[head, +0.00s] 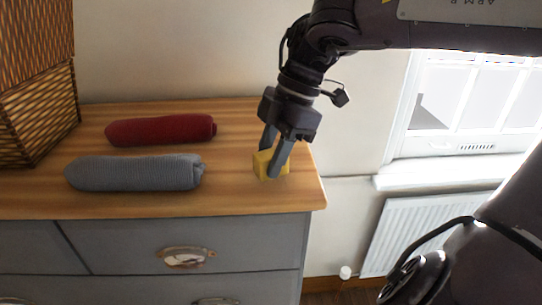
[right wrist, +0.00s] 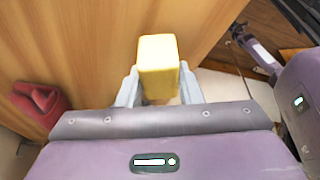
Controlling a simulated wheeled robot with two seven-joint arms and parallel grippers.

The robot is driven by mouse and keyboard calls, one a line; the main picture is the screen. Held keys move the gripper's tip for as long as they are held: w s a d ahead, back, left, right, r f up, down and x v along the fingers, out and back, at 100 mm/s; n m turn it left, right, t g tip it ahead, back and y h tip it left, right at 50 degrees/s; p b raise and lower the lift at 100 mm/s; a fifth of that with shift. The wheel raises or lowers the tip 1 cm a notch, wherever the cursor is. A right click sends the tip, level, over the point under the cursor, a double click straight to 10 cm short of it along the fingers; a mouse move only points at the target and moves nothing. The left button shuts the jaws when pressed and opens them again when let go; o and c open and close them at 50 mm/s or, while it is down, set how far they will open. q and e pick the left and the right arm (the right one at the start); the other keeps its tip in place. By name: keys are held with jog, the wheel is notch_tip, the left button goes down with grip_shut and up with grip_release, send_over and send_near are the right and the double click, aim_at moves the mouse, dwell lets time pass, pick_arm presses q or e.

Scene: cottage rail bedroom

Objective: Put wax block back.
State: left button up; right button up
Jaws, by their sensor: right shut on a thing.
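The yellow wax block (head: 262,164) is at the right end of the wooden dresser top (head: 232,196). My right gripper (head: 275,165) comes down from above and is shut on the block, one finger on each side. In the right wrist view the block (right wrist: 158,54) sits between the two fingertips (right wrist: 160,85) and sticks out beyond them, with the wood grain behind it. I cannot tell whether the block touches the dresser top or hangs just above it. My left gripper does not show.
A rolled dark red cloth (head: 160,130) and a rolled grey knitted cloth (head: 134,173) lie left of the block. A woven basket (head: 38,115) stands at the far left. The dresser's right edge is close to the block. A window sill (head: 432,174) and radiator (head: 415,225) are to the right.

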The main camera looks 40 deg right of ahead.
jog(key=shift+f, duration=0.45)
jog(key=shift+d, duration=0.1)
jog(key=o, duration=0.9)
jog(key=shift+f, duration=0.1)
jog(key=p+v, duration=0.1)
jog(key=v, duration=1.1)
